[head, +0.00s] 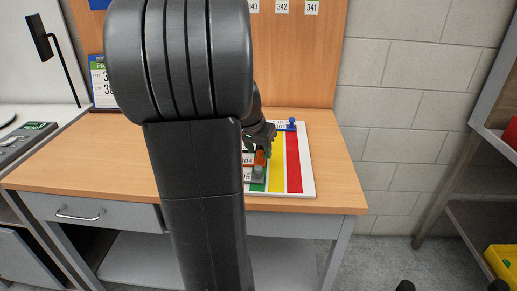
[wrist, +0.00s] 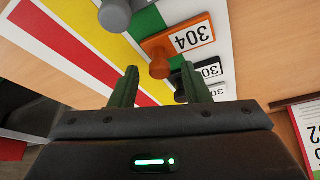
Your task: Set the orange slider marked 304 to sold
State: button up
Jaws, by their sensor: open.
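The orange slider marked 304 (wrist: 185,38) is a flat tag with a round orange knob (wrist: 160,69). The knob stands at the green stripe (wrist: 148,22) of a striped board. In the head view the slider (head: 260,158) shows partly behind my arm. My gripper (wrist: 160,80) is open, with its two green fingertips on either side of the knob in the wrist view and gaps at both sides. Whether the fingertips are down at knob height is hard to tell. In the head view my gripper (head: 259,146) is over the board, largely hidden by my arm.
The white board (head: 308,165) has green, yellow and red stripes. A grey slider (wrist: 115,15) and a black slider (wrist: 205,75) flank the orange one. A blue knob (head: 292,122) stands at the red stripe. A calculator-like device (head: 25,133) is at left.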

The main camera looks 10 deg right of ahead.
grip_shut()
jog(key=s+d, duration=0.1)
jog(key=d, duration=0.5)
jog(key=s+d+p, duration=0.1)
jog(key=d, duration=0.2)
jog(key=shift+s+r, duration=0.1)
jog(key=shift+s, duration=0.2)
jog(key=shift+s+d, duration=0.15)
jog(key=shift+d, duration=0.3)
jog(key=shift+c, duration=1.7)
grip_release()
jog(key=o, duration=0.3)
jog(key=shift+d, duration=0.2)
jog(key=shift+o, duration=0.2)
